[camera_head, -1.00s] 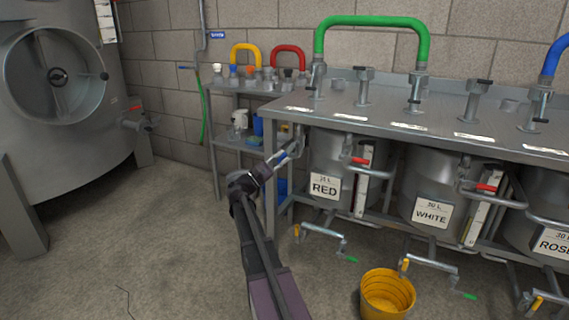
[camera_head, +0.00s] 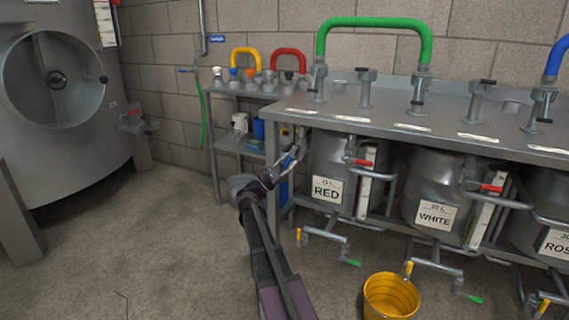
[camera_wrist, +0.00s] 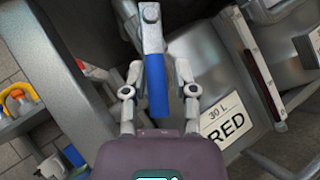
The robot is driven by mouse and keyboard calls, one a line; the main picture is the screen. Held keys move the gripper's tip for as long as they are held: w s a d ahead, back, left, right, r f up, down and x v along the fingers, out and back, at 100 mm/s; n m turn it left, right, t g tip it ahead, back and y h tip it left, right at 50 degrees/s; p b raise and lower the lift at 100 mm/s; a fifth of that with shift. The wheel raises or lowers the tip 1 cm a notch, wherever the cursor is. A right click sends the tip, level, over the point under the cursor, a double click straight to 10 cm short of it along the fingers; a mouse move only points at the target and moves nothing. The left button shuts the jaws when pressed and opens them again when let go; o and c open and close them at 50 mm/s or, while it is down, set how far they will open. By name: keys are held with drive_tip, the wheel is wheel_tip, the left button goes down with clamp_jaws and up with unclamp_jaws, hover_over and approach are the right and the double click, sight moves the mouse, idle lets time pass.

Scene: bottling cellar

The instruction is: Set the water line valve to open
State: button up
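On the back wall a pipe carries a small blue lever (camera_head: 186,71) near a blue sign (camera_head: 217,39). The sign is too small to read, so I cannot confirm this is the water line valve. My gripper (camera_head: 291,156) is at the left end of the steel bench. In the wrist view a grey lever with a blue grip (camera_wrist: 157,88) and a bolt at its top lies between the fingers of my gripper (camera_wrist: 158,65). The fingers stand apart on both sides of it. I cannot see what the lever is attached to.
Under the bench (camera_head: 385,118) hang vats labelled RED (camera_head: 327,190) and WHITE (camera_head: 437,214), with taps sticking out. A yellow bucket (camera_head: 391,300) stands on the floor. A large steel tank (camera_head: 70,150) is at left. The floor between is free.

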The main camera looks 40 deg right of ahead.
drive_tip(key=shift+o, duration=0.4)
drive_tip(key=shift+w+a, duration=0.15)
drive_tip(key=shift+c, duration=0.7)
drive_tip(key=shift+a, duration=0.1)
clamp_jaws()
drive_tip(key=shift+s+a+f+m+y+p, duration=0.2)
drive_tip(key=shift+a+f+m+y+p, duration=0.05)
drive_tip(key=shift+a+m+y+p, duration=0.25)
drive_tip(key=shift+a+f+m+y, duration=0.3)
drive_tip(key=shift+a+y, duration=0.1)
drive_tip(key=shift+a, duration=0.25)
drive_tip(key=m+t+y+p, duration=0.2)
drive_tip(key=m+y+p, duration=0.5)
drive_tip(key=m+p, duration=0.9)
approach(287, 163)
drive_tip(key=w+a+r+n+p, duration=0.3)
drive_tip(key=w+a, duration=0.1)
drive_tip(key=w, duration=0.1)
drive_tip(key=shift+a, duration=0.3)
